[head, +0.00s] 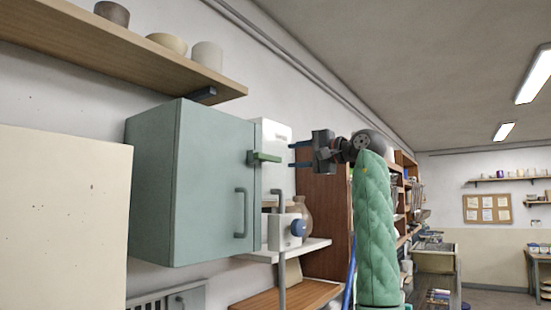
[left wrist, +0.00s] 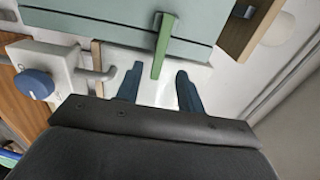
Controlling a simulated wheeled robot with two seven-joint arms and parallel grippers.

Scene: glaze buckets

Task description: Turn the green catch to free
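The green catch (head: 265,157) is a short bar on the front edge of the grey-green cabinet (head: 165,180). It sticks out roughly level towards my left gripper (head: 290,155). That gripper is open and empty, its two dark blue fingers pointing at the catch. In the left wrist view the green catch (left wrist: 163,45) reaches down from the cabinet (left wrist: 100,15), and its free end lies in line with the gap between the open fingertips (left wrist: 160,70). I see no clear contact. My right gripper is not in view.
A bar handle (head: 240,213) is on the cabinet door below the catch. A white box with a blue knob (head: 298,228) stands on a small shelf beside the cabinet. A wooden shelf (head: 110,45) with several pots hangs above.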

